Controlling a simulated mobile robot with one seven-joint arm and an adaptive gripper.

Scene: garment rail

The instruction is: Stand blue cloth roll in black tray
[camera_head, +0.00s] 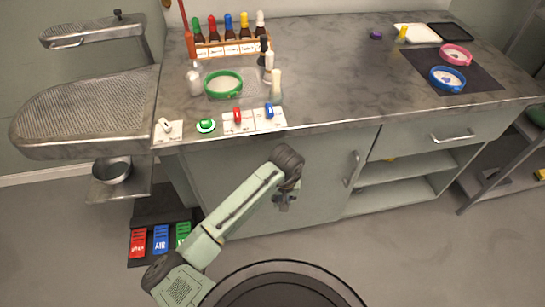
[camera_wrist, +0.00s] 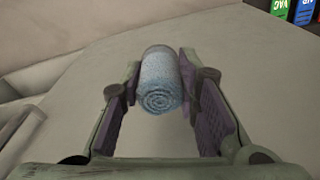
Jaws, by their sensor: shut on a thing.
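The blue cloth roll (camera_wrist: 160,82) is light blue, with its spiral end facing the wrist camera. My gripper (camera_wrist: 161,88) is shut on it, with one purple-padded finger on each side. In the head view my gripper (camera_head: 284,202) hangs in front of the cabinet, below the counter edge; the roll cannot be made out there. The black tray (camera_head: 450,32) lies flat at the back right of the counter, beside a white tray.
The white tray (camera_head: 415,34) has a yellow item (camera_head: 403,34) near it. A dark mat (camera_head: 480,78) holds pink and blue bowls. A bottle rack (camera_head: 230,48), green bowl (camera_head: 223,84) and switches (camera_head: 240,121) stand left. The counter middle is clear. Coloured pedals (camera_head: 160,239) lie on the floor.

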